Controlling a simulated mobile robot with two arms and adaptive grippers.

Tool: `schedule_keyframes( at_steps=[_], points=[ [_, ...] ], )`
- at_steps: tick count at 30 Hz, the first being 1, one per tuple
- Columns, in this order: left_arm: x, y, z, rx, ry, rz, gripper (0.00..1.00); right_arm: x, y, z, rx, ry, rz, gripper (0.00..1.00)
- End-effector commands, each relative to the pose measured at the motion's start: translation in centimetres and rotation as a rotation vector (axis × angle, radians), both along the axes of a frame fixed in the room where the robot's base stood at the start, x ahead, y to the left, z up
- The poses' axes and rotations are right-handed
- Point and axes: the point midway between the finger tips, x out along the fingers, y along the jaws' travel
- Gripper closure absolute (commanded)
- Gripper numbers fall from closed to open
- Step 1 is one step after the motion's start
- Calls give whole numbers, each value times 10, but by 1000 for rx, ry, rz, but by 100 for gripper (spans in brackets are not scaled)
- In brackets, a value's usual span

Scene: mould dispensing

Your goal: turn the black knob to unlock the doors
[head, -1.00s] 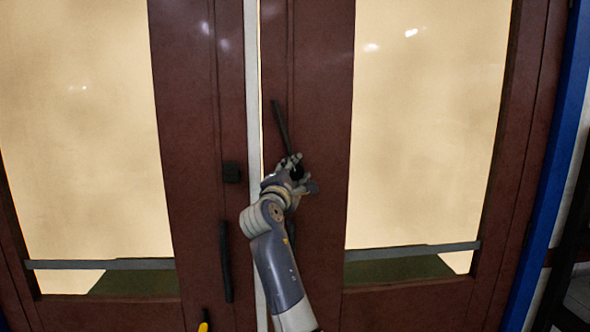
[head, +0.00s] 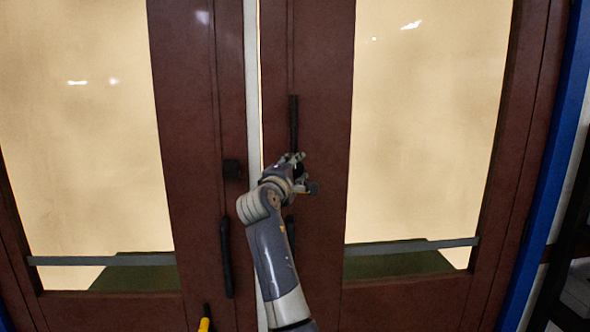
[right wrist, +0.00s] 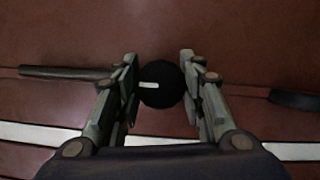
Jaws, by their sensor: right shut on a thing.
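The black knob (right wrist: 160,84) is round with a short white mark and sits on the right-hand door. In the right wrist view my right gripper (right wrist: 160,92) has its fingers on both sides of it and is shut on it. In the head view my right gripper (head: 298,174) covers the knob, beside the gap between the two doors. The maroon right door (head: 324,120) and left door (head: 185,120) stand closed, with a pale strip between them.
A black bar (head: 294,118) stands upright just above my right gripper. The left door has a small black block (head: 231,170) and a long black handle (head: 226,257). A black handle (right wrist: 292,98) also shows right of the knob in the right wrist view. Crossbars span both glass panes.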

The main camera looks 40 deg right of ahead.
Motion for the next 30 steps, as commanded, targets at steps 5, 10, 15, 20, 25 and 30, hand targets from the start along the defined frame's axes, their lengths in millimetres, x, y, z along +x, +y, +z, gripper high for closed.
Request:
schedule_keyframes(
  at_steps=[5,10,15,20,25,30],
  points=[
    [0,0,0,0,0,0,60,0,0,-1,4,-2,1,43],
    [0,0,0,0,0,0,60,0,0,-1,3,0,1,43],
    [-1,0,0,-1,1,-1,60,0,1,0,1,0,1,43],
    [-1,0,0,-1,1,-1,60,-8,12,-2,1,1,2,43],
    [-1,-1,0,-1,0,-1,60,-26,38,-2,2,-1,4,43],
    [0,-1,0,-1,0,-1,60,-48,67,-3,3,-2,3,43]
  ],
)
